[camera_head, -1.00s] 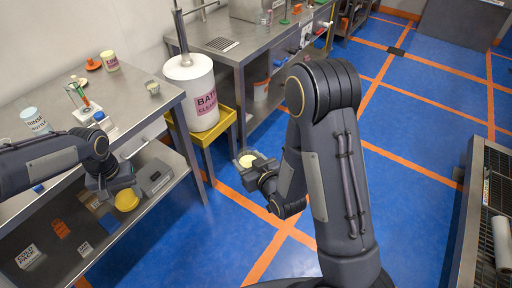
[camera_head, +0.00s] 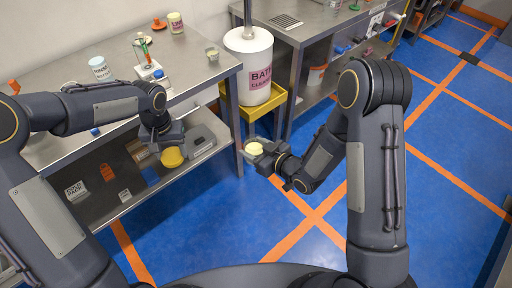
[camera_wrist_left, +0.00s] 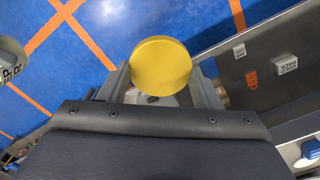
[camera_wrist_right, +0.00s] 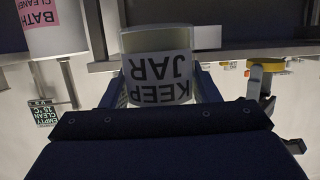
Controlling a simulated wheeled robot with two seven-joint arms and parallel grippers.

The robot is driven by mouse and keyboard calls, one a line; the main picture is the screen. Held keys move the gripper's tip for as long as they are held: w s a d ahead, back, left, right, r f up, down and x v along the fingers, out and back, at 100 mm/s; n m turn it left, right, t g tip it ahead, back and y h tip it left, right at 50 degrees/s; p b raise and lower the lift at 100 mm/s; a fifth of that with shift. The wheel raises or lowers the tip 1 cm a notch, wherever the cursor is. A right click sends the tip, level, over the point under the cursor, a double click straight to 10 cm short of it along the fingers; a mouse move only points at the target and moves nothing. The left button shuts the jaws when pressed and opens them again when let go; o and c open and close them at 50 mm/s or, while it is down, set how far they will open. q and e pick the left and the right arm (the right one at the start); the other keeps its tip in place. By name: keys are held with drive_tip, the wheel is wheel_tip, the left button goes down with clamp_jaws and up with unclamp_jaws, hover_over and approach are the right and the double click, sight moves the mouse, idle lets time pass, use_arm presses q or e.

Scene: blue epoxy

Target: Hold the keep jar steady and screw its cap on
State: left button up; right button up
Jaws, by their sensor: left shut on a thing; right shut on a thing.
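The yellow cap (camera_head: 172,157) is in my left gripper (camera_head: 165,145), in front of the left bench. In the left wrist view the round cap (camera_wrist_left: 161,66) sits between both fingers (camera_wrist_left: 163,92). The keep jar (camera_head: 254,150) is in my right gripper (camera_head: 262,155), to the right of the cap and clearly apart from it. In the right wrist view the jar's "KEEP JAR" label (camera_wrist_right: 158,78) appears upside down between the fingers (camera_wrist_right: 158,95). The cap also shows there at the right, edge-on (camera_wrist_right: 268,65). Both things are held in the air.
The steel bench (camera_head: 110,93) at left carries a rinse bottle (camera_head: 99,68), a small rack (camera_head: 149,70) and a cup (camera_head: 212,54). Its lower shelf holds a grey box (camera_head: 199,142). A bath cleaner drum (camera_head: 249,75) stands on a yellow stand (camera_head: 273,101). Blue floor lies open at right.

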use_arm(q)
drive_tip(key=w+d+r, duration=0.2)
drive_tip(key=d, duration=0.4)
drive_tip(key=w+d+r, duration=0.2)
drive_tip(key=d+r, duration=0.1)
drive_tip(key=d, duration=0.3)
drive_tip(key=m, duration=0.1)
approach(255, 150)
drive_tip(key=w, duration=0.3)
drive_tip(key=shift+w+r, duration=0.2)
drive_tip(key=shift+r, duration=0.2)
drive_tip(key=shift+f, duration=0.1)
drive_tip(key=shift+f, duration=1.95)
drive_tip(key=shift+d+f, duration=0.1)
drive_tip(key=shift+f, duration=0.75)
drive_tip(key=shift+f, duration=0.55)
